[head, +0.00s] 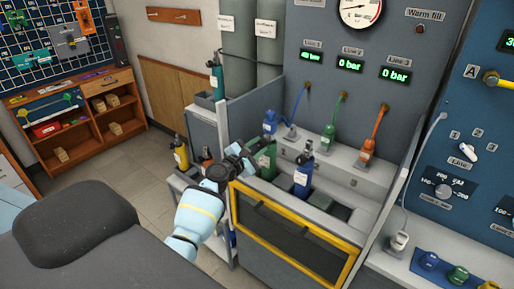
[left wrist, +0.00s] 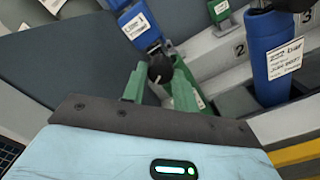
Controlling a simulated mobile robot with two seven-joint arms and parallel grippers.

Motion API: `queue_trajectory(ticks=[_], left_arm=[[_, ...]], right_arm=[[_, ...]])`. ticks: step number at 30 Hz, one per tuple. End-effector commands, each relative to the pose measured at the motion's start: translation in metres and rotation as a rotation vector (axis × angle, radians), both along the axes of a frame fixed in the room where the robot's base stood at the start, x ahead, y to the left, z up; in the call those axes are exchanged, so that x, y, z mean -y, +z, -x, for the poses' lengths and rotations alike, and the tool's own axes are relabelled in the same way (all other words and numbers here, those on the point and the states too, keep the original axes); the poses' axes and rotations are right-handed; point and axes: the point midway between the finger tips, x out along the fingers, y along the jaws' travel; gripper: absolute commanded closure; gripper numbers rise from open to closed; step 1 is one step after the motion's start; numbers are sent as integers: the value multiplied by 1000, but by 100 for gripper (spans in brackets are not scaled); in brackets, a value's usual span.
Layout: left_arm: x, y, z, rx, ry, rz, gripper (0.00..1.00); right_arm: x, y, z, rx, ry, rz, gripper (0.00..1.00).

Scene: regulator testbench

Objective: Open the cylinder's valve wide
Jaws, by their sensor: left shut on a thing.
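The green cylinder (head: 266,160) stands in the bench's cylinder bay behind the yellow-framed panel. My left gripper (head: 247,157) reaches it from the left, at its top. In the left wrist view a round black valve knob (left wrist: 161,69) lies between my fingers, and the left gripper is shut on it. Green surfaces and a white label show around the knob; the fingers hide part of the cylinder. How far the valve is turned cannot be told. A blue cylinder (head: 303,174) stands just right of the green one. My right gripper is out of view.
Line displays (head: 352,64) read 40, 0 and 0 bar under a round gauge (head: 360,9). Blue, green and orange hose connectors (head: 328,138) sit on the ledge behind. The yellow-framed panel (head: 290,235) fronts the bay. A yellow cylinder (head: 181,153) stands to the left.

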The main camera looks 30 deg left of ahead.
Motion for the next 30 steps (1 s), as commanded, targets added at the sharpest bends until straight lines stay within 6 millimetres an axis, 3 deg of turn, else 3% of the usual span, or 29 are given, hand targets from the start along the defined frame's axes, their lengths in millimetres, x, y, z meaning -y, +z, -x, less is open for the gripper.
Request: queue_trajectory(ticks=[1,6,17,30], left_arm=[[0,-1,0,-1,-1,4,67],[0,0,0,-1,-1,2,49],[0,-1,5,-1,0,0,49],[-4,-1,59,-1,1,0,49]], right_arm=[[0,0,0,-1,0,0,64],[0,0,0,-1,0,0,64],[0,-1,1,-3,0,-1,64],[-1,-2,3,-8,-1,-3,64]])
